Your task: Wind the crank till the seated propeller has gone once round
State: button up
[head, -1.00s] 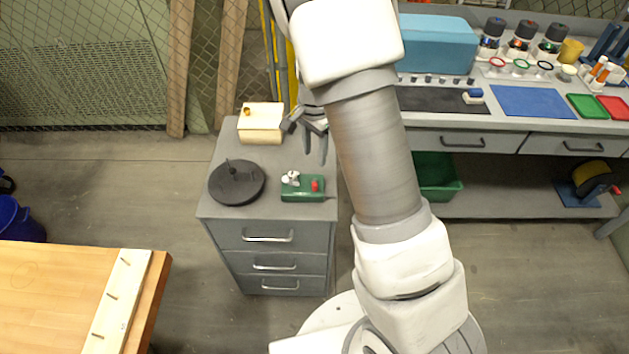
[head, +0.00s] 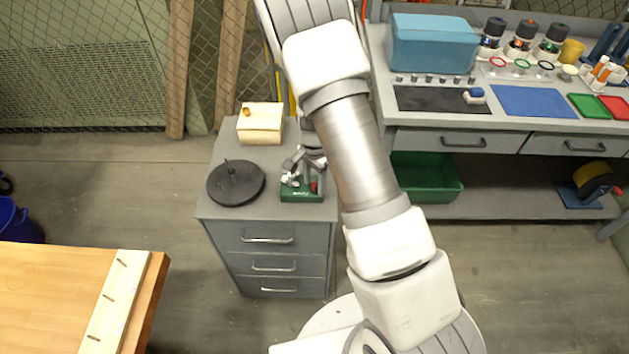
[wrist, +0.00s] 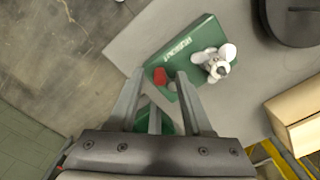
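The green thruster box (head: 300,195) sits on top of the grey cabinet, partly covered by my gripper in the head view. In the wrist view the green box (wrist: 190,48) shows pale lettering on its side. The white propeller (wrist: 216,63) is seated on it, and it also shows in the head view (head: 290,180). The red crank knob (wrist: 160,76) lies between my fingertips as seen in the wrist view, with gaps to both sides. My gripper (head: 309,184) is open just above the box, its fingers (wrist: 160,73) apart. I cannot tell the knob's exact depth between them.
A black round tray (head: 235,183) lies left of the box on the cabinet (head: 225,209). A cream box (head: 260,125) with a brass piece stands behind. The workbench (head: 480,107) is to the right, with a green bin (head: 425,178) below. A wooden table (head: 50,290) is front left.

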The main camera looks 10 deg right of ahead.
grip_shut()
